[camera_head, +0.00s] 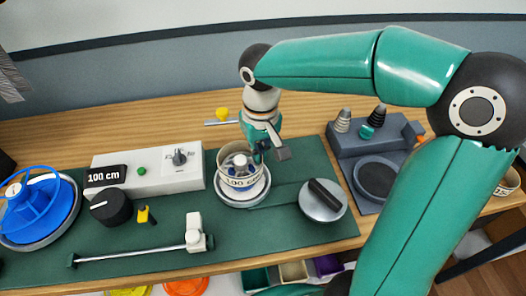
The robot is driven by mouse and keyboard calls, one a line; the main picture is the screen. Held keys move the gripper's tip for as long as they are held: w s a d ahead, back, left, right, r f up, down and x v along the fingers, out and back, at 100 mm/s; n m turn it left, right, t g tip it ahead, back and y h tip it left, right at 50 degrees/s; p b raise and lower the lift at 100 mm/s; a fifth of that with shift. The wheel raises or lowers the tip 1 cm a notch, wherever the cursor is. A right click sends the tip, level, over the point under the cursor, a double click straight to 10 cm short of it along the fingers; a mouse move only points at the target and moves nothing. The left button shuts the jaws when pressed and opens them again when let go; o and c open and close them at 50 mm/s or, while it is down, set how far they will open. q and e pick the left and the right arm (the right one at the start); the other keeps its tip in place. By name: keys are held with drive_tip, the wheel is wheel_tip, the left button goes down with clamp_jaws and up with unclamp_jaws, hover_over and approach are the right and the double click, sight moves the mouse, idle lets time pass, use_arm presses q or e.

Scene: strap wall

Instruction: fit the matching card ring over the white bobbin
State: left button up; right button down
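The white bobbin (240,160) stands on a round base in the middle of the green mat. My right gripper (268,152) reaches down from above at the ring's right rear edge. Its dark fingers are close to the rim; whether they touch or grip it is unclear. My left gripper is not in view.
A white box (148,168) with a "100 cm" display and a knob stands left of the bobbin. A blue reel (45,222) is at far left. A lidded round pan (323,203) and a grey stand (352,140) are to the right.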

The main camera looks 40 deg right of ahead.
drive_tip(key=c, duration=1.2)
unclamp_jaws()
drive_tip(key=shift+s+a+f+g, duration=0.1)
drive_tip(key=shift+s+f+g, duration=0.1)
drive_tip(key=shift+f, duration=0.3)
drive_tip(key=shift+s+a+f+g, duration=0.1)
drive_tip(key=shift+s+f, duration=0.05)
drive_tip(key=shift+f, duration=0.3)
drive_tip(key=shift+c, duration=0.2)
drive_tip(key=shift+d, duration=0.2)
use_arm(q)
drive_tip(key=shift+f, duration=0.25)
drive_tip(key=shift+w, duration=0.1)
use_arm(e)
drive_tip(key=shift+r, duration=0.1)
drive_tip(key=shift+w+r, duration=0.1)
drive_tip(key=shift+r, duration=0.1)
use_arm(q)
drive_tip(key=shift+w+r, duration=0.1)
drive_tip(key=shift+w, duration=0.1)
use_arm(e)
wheel_tip(320, 180, up, 12)
drive_tip(key=shift+r, duration=0.2)
